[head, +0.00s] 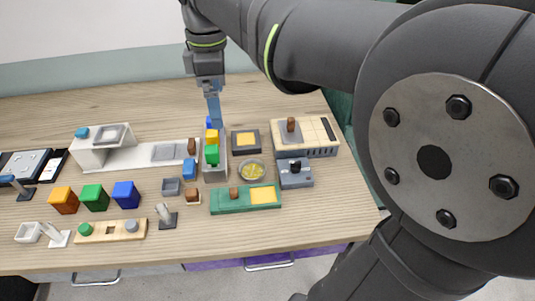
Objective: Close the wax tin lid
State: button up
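A low green tin (222,207) lies near the front right of the table. A brown knob (233,193) stands on its left part, and a yellow surface (263,195) shows uncovered at its right. This looks like the wax tin with its lid slid to the left, but I cannot be sure. My gripper (213,114) points down behind and above the tin, close to a row of blue, yellow and green blocks (212,137). Its fingertips are small here, and I cannot tell whether they are open or touch the blue block.
A round dish with yellow contents (252,171) and a dark square tray with a yellow middle (245,140) stand behind the green tin. A grey box (295,173) and a beige box with a brown knob (305,138) are to the right. The back table is clear.

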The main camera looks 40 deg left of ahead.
jog(key=shift+r, duration=0.35)
